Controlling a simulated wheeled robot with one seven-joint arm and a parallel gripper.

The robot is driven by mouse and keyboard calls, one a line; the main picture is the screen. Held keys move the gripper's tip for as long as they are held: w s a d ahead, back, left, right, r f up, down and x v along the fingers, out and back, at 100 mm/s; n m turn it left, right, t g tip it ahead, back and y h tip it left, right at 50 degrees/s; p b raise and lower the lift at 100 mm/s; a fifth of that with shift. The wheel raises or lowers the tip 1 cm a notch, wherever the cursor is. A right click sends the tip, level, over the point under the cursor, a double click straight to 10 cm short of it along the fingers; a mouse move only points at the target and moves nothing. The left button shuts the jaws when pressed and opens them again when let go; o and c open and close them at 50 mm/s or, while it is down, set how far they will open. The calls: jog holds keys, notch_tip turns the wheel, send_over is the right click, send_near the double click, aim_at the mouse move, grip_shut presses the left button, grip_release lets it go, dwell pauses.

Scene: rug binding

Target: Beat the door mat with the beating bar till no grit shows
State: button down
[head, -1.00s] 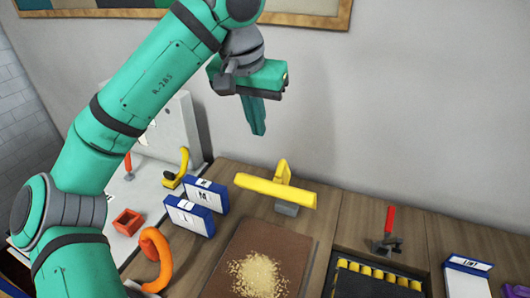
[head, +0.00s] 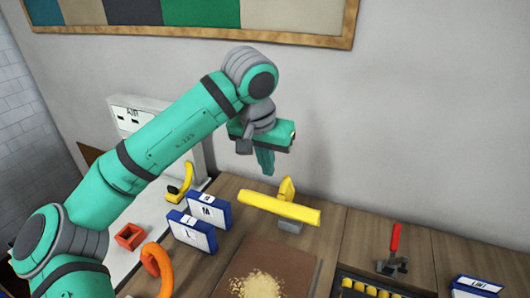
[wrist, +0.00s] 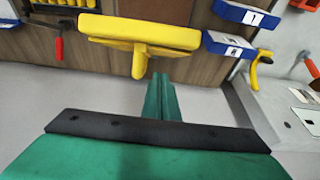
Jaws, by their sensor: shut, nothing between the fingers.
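The brown door mat (head: 298,262) lies on the wooden bench at the bottom of the head view, with a pile of pale grit (head: 257,285) on it. The yellow beating bar (head: 280,208) rests on a grey block (head: 291,226) behind the mat; it also shows in the wrist view (wrist: 140,32). My gripper (head: 265,172) hangs above and behind the bar, pointing down, shut and empty. In the wrist view its fingers (wrist: 161,80) are together, just short of the bar and apart from it.
Two blue-framed cards (head: 193,233) stand left of the mat beside an orange hook-shaped thing (head: 158,268). A red-handled clamp (head: 393,248) and a tray with yellow pieces (head: 365,290) are at the right. The wall is close behind the bench.

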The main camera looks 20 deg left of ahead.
aim_at(288, 204)
jog(key=shift+s+f, duration=1.4)
jog(key=shift+s, duration=0.2)
